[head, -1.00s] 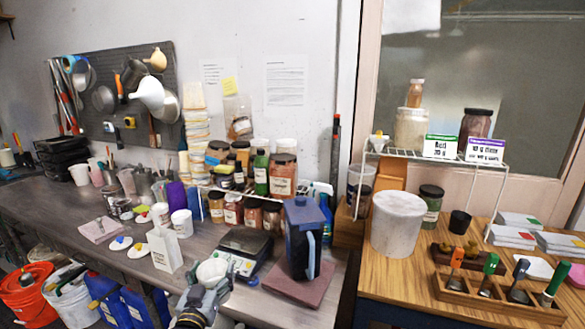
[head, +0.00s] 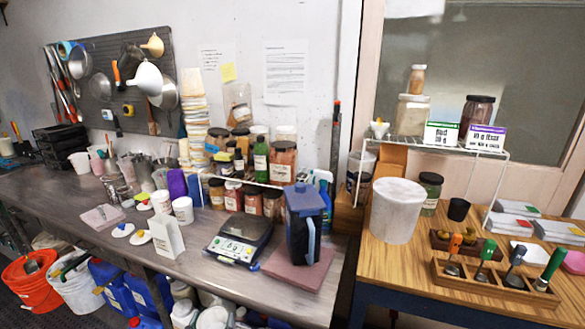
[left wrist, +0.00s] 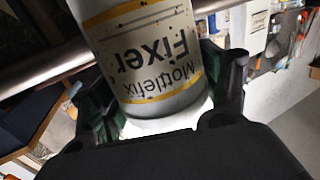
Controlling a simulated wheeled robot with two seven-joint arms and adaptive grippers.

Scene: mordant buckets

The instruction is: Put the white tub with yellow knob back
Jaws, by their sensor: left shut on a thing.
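My left gripper (left wrist: 165,98) shows only in the left wrist view, its dark green-padded fingers shut on both sides of a white tub (left wrist: 143,28). The tub has a cream label with yellow bands reading "Mottlefix Fixer", upside down in this view. Its top end and any knob on it cannot be made out. In the head view, a white lid with a yellow knob (head: 140,238) lies on the grey bench (head: 70,190), beside a white lid with a blue knob (head: 123,230). Two small white tubs (head: 183,210) stand behind them. My right gripper is in neither view.
A digital scale (head: 238,243) and a dark blue jug (head: 305,225) on a reddish board stand at the bench's right. A white card (head: 167,240) stands near the front edge. Red and white buckets (head: 28,283) and blue canisters are below. Bare bench lies at left.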

